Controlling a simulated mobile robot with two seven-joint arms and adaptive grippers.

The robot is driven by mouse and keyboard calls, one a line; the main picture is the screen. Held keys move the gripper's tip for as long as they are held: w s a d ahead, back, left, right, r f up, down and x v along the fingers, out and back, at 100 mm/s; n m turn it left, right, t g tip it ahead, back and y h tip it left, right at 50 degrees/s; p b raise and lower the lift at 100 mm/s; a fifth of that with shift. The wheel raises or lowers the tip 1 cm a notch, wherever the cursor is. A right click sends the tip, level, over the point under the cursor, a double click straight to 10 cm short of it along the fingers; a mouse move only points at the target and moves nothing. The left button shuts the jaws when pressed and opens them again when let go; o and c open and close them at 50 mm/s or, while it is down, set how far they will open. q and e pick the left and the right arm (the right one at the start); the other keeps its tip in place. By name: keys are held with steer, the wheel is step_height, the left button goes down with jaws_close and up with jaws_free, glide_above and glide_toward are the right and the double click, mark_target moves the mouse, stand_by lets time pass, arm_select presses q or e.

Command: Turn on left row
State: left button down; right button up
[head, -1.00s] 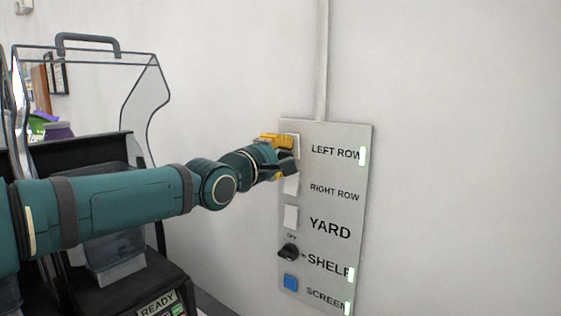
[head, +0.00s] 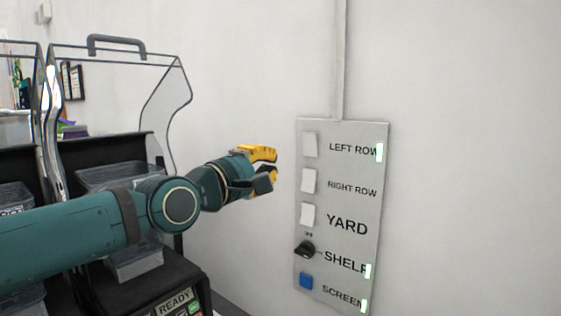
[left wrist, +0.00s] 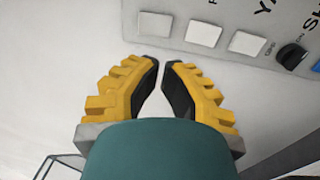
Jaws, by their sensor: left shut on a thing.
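The LEFT ROW switch (head: 310,145) is a white rocker at the top of a grey wall panel (head: 340,270). It also shows at the top left of the wrist view (left wrist: 154,24). The indicator light (head: 379,152) beside its label is lit pale green. My left gripper (head: 271,167), with yellow and black fingers, is left of the panel and apart from the switch. My right gripper is not in view.
Below are the RIGHT ROW switch (head: 308,181), YARD switch (head: 308,215), black SHELF knob (head: 304,249) and blue SCREEN button (head: 306,281). SHELF and SCREEN lights are lit. A black machine with a clear cover (head: 120,75) stands left. The wall right of the panel is clear.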

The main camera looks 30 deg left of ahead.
arm_select(q)
steer(key=shift+s+a+f, duration=0.1)
steer(key=shift+s, duration=1.05)
steer(key=shift+s, duration=0.1)
